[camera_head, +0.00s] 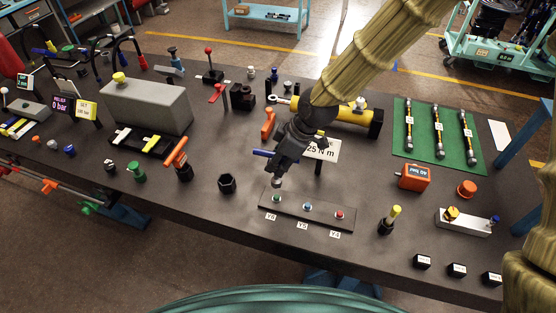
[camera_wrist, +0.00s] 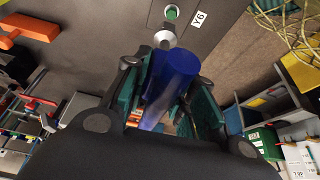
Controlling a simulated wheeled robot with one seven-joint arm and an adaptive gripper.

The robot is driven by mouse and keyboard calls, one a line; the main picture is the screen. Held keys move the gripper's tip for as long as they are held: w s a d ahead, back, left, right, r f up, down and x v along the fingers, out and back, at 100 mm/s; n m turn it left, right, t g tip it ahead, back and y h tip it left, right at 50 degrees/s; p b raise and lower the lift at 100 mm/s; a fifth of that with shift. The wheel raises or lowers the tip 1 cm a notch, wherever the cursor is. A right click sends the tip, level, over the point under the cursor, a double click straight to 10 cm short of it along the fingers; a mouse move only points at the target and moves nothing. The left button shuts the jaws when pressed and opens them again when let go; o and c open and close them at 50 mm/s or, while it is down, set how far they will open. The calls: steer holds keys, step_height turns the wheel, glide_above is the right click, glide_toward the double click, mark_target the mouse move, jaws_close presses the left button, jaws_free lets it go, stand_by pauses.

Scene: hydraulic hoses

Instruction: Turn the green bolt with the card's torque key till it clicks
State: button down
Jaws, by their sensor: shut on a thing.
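My gripper (camera_head: 284,163) is shut on a blue-handled torque key (camera_head: 262,153). In the wrist view the blue key (camera_wrist: 178,72) sits between the fingers (camera_wrist: 172,90), with its silver socket (camera_wrist: 165,39) pointing to the bolt strip. The green bolt (camera_head: 276,198) is at the left end of the dark strip (camera_head: 290,205), beside the Y6 label (camera_head: 270,217). The socket is just above the green bolt; a small gap seems to show, but contact is unclear. The green bolt (camera_wrist: 172,12) also shows in the wrist view. The card (camera_head: 327,150) reads "25 N m", partly hidden behind my gripper.
The strip also bears a blue bolt (camera_head: 307,207) and a red bolt (camera_head: 339,215). An orange-handled tool (camera_head: 268,123) stands behind my gripper, another (camera_head: 176,153) to the left.

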mark_target(278, 180)
steer(key=shift+s+f+b, duration=0.3)
steer(key=shift+s+f, duration=0.05)
steer(key=shift+f, duration=0.15)
steer(key=shift+w+f+b, duration=0.25)
steer(key=shift+f+b, duration=0.3)
steer(key=shift+f, duration=0.55)
steer(key=shift+s+f+b, duration=0.15)
steer(key=shift+f+b, duration=0.2)
steer(key=shift+f, duration=0.45)
steer(key=shift+p, duration=0.4)
steer(key=shift+f+b, duration=0.55)
steer(key=shift+f, duration=0.45)
stand_by(0.8)
steer(key=shift+m, duration=0.3)
